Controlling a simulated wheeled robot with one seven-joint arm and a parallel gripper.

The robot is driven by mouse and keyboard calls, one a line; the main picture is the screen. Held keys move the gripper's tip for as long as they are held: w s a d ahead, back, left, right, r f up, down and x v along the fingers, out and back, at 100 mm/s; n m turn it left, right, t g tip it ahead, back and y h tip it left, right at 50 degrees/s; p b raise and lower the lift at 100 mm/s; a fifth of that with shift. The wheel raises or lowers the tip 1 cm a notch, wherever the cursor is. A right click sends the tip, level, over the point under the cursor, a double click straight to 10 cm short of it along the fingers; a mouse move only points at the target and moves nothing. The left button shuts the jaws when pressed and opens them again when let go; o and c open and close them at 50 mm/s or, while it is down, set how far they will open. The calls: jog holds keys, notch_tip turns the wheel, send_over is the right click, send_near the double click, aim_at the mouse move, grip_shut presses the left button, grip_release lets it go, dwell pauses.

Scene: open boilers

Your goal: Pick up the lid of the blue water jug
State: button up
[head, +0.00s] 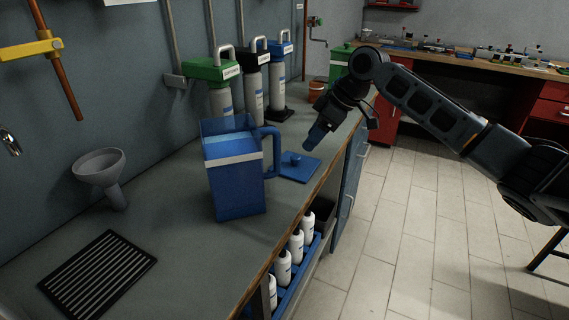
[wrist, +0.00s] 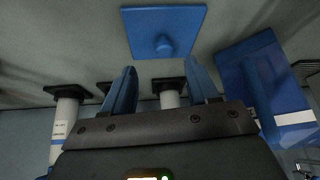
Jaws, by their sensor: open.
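The blue water jug (head: 238,187) stands upright on the counter, with its top uncovered and its handle on the right. Its square blue lid (head: 300,170) lies flat on the counter just right of the jug, with a round knob (head: 295,158) on top. My gripper (head: 314,138) hangs above and slightly behind the lid, not touching it. In the wrist view the two blue fingers of my gripper (wrist: 160,72) are apart and empty. The lid (wrist: 142,28) and its knob (wrist: 164,45) show beyond the fingertips, and the jug (wrist: 238,65) is at the right.
Filter canisters with green (head: 209,70), black and blue tops stand against the wall behind the jug. A grey funnel (head: 100,167) and a black drain grate (head: 98,276) are at the left. White bottles (head: 283,268) sit in a blue rack below the counter edge. The floor at right is clear.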

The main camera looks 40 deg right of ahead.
aim_at(297, 157)
jog(key=shift+a+p+x, duration=0.2)
jog(key=shift+p+x, duration=0.05)
jog(key=shift+x, duration=1.5)
jog(key=shift+a+p+x, duration=0.15)
jog(key=shift+p+x, duration=0.1)
jog(key=shift+x, duration=1.55)
jog(key=shift+s+r, duration=0.1)
grip_shut()
